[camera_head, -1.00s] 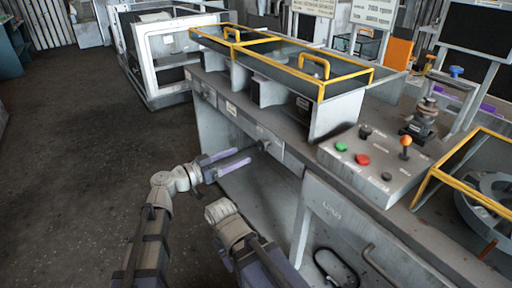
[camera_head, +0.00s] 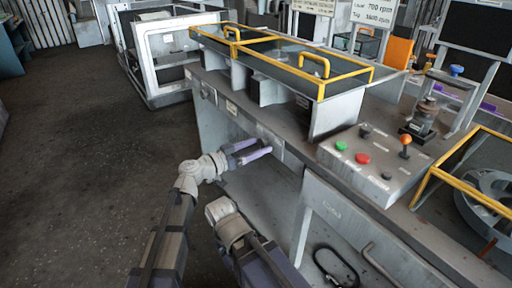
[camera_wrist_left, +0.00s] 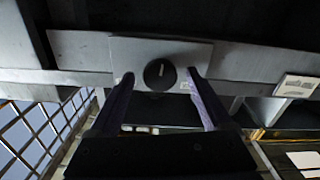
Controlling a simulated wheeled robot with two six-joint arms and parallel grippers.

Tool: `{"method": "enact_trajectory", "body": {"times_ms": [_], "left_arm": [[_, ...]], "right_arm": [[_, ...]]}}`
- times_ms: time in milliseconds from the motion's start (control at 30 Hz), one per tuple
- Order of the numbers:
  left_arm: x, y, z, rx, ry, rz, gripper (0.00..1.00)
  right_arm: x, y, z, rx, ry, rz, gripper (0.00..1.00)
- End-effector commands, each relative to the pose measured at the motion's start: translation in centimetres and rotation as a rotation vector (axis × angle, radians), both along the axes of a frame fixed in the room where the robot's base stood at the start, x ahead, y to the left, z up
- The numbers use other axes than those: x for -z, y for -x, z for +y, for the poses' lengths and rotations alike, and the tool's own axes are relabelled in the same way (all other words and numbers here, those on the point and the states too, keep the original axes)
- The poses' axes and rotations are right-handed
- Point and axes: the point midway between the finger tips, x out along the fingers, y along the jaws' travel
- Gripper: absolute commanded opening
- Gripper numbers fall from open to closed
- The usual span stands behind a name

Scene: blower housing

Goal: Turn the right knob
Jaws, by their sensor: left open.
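The knob (camera_wrist_left: 160,74) is round and black, with a pale upright mark. It sits on a grey panel strip in the left wrist view. My left gripper (camera_wrist_left: 160,76) is open, with one finger on each side of the knob and a visible gap on both sides. I cannot tell how deep the fingertips reach along it. In the head view, my left gripper (camera_head: 256,149) is at the front panel (camera_head: 233,120) of the grey bench, and the knob is hidden behind its fingers. My right gripper is not in view.
A control box (camera_head: 375,165) with green and red buttons and an orange-topped lever stands on the bench. Yellow-framed covers (camera_head: 290,65) lie further back. A black cable loop (camera_head: 335,267) hangs below right. The floor (camera_head: 80,150) at left is open.

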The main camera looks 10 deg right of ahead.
Motion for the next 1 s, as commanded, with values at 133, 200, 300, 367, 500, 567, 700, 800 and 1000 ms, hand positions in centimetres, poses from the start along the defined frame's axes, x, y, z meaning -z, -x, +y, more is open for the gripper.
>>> {"method": "enact_trajectory", "body": {"times_ms": [133, 200, 300, 367, 500, 567, 700, 800, 1000], "left_arm": [[0.00, 0.02, 0.02, 0.000, 0.000, 0.000, 0.83], [0.00, 0.02, 0.02, 0.000, 0.000, 0.000, 0.75], [0.00, 0.02, 0.03, 0.000, 0.000, 0.000, 0.64], [0.00, 0.01, 0.04, 0.000, 0.000, 0.000, 0.57], [0.00, 0.02, 0.05, 0.000, 0.000, 0.000, 0.41], [0.00, 0.02, 0.05, 0.000, 0.000, 0.000, 0.35], [0.00, 0.03, 0.05, 0.000, 0.000, 0.000, 0.19], [0.00, 0.02, 0.06, 0.000, 0.000, 0.000, 0.08], [0.01, 0.03, 0.05, 0.000, 0.001, 0.003, 0.00]], "right_arm": [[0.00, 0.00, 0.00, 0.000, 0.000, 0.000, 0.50], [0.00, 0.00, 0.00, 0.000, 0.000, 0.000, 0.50], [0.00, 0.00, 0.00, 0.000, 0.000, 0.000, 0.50], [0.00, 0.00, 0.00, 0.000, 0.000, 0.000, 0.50], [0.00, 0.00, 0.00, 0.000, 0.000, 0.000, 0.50], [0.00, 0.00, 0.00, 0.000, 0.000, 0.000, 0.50], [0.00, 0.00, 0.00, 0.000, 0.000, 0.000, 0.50], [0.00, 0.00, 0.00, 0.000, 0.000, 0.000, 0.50], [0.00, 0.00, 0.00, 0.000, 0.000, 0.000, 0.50]]}}
